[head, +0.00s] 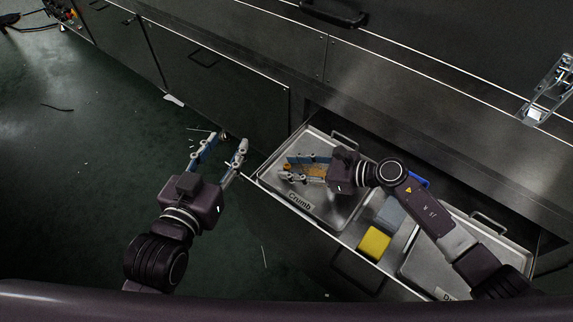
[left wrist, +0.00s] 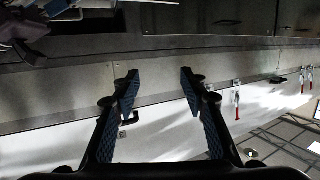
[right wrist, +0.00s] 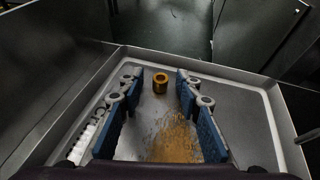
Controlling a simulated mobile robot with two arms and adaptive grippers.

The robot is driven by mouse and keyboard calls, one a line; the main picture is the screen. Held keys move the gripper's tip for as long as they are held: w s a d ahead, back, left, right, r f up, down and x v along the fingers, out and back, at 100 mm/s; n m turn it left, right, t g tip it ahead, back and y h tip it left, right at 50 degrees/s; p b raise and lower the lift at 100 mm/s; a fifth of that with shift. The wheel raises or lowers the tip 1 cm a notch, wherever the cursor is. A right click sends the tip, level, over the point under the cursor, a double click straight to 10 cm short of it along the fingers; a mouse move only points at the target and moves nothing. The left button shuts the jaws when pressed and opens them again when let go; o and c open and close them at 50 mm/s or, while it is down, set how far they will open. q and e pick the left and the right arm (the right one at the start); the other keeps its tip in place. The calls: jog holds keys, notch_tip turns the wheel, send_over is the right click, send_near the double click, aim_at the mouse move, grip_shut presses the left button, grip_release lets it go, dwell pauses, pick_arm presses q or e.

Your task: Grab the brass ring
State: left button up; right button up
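The brass ring (right wrist: 160,83) is a short, thick gold ring standing in the metal tray marked "Crumb" (right wrist: 245,98). In the head view the ring (head: 287,167) shows small at the fingertips of my right gripper (head: 288,168). My right gripper (right wrist: 160,76) is open, its blue-padded fingers on either side of the ring's line with clear gaps; no contact shows. My left gripper (head: 227,142) is open and empty, over the floor left of the drawer; in the left wrist view its fingers (left wrist: 157,78) are wide apart.
Brown crumbs (right wrist: 172,138) lie in the tray between my right fingers. The open drawer also holds a yellow block (head: 374,243), a grey block (head: 389,214) and another metal tray (head: 425,265). Steel cabinet fronts (head: 225,85) rise behind. The green floor (head: 80,150) at left is mostly free.

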grip_shut()
jog(key=shift+w+r, duration=0.1)
jog(key=shift+r, duration=0.05)
